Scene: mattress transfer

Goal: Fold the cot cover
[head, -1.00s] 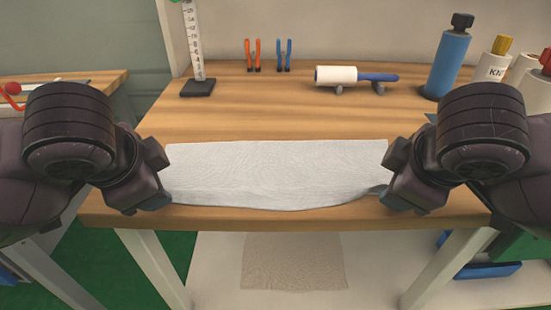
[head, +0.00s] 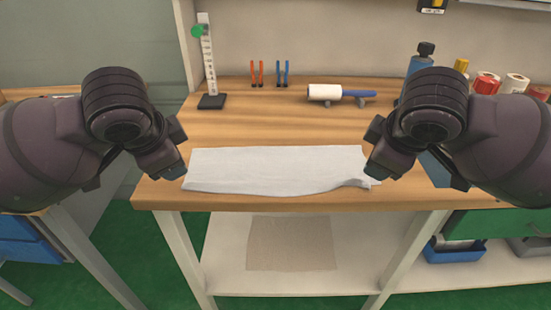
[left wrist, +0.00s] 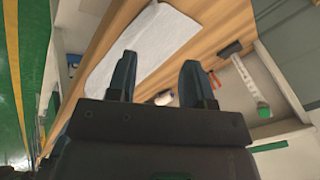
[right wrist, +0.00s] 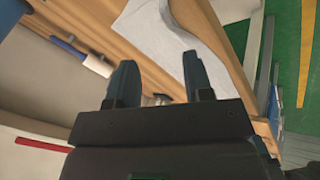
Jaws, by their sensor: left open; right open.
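The cot cover (head: 275,170) is a pale grey-white cloth lying as a long, wide strip along the front of the wooden table. Its front right corner is slightly rumpled. It also shows in the left wrist view (left wrist: 150,45) and the right wrist view (right wrist: 165,35). My left gripper (left wrist: 160,80) is open and empty, just off the cloth's left end. My right gripper (right wrist: 157,80) is open and empty, near the cloth's right end. In the head view the left gripper (head: 175,172) and right gripper (head: 378,172) fingertips are mostly hidden by the wrists.
Behind the cloth on the wooden table (head: 250,120) are a lint roller (head: 340,94), orange pliers (head: 257,74), blue pliers (head: 282,73) and an upright ruler stand (head: 208,75). A blue bottle (head: 420,62) and several rolls stand at right. A beige cloth (head: 290,243) lies on the lower shelf.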

